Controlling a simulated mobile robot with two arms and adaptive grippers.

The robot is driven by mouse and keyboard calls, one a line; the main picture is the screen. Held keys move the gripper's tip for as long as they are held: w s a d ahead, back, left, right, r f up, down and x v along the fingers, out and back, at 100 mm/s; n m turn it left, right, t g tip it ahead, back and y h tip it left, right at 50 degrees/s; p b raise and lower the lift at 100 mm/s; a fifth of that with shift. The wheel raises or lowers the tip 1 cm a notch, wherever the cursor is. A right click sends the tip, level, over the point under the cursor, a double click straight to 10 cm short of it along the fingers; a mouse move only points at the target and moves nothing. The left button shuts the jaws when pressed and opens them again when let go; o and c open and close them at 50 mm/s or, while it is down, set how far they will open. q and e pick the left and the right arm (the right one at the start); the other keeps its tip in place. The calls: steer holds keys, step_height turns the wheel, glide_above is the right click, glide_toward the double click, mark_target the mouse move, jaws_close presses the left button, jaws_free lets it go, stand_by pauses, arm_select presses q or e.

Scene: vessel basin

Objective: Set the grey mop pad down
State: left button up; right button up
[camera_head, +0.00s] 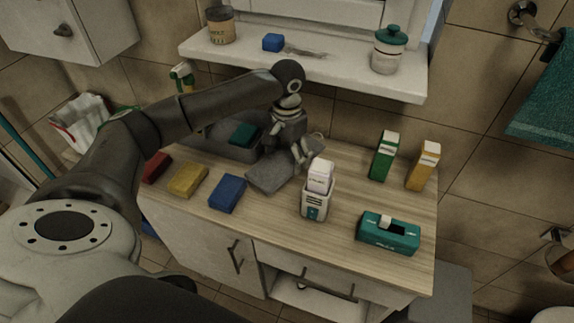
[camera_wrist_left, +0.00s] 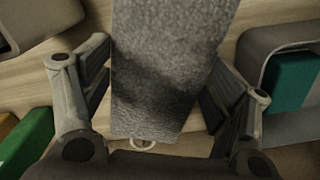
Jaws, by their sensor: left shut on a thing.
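The grey mop pad (camera_head: 272,174) lies nearly flat at the middle of the wooden counter (camera_head: 275,231), and I cannot tell whether it touches the top. My left gripper (camera_head: 298,154) reaches down from above and is shut on the pad near its back right end. In the left wrist view the pad (camera_wrist_left: 168,62) runs between the two fingers, with a small pale loop (camera_wrist_left: 143,145) at its near end. My right gripper is not in view.
A grey basin (camera_head: 218,145) with a teal thing inside stands behind. Red (camera_head: 156,167), yellow (camera_head: 188,180) and blue (camera_head: 227,193) blocks lie left. A white-labelled holder (camera_head: 317,201), a teal box (camera_head: 388,234) and green (camera_head: 383,157) and yellow (camera_head: 423,166) cartons stand right.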

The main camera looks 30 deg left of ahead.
mark_target(288, 158)
arm_select(q)
step_height(288, 158, down, 4)
steer(key=shift+f, duration=0.6)
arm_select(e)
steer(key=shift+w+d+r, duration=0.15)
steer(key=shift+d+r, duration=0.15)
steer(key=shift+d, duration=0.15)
arm_select(q)
steer(key=shift+p, duration=0.3)
steer(key=o, duration=1)
steer(key=shift+c, duration=0.2)
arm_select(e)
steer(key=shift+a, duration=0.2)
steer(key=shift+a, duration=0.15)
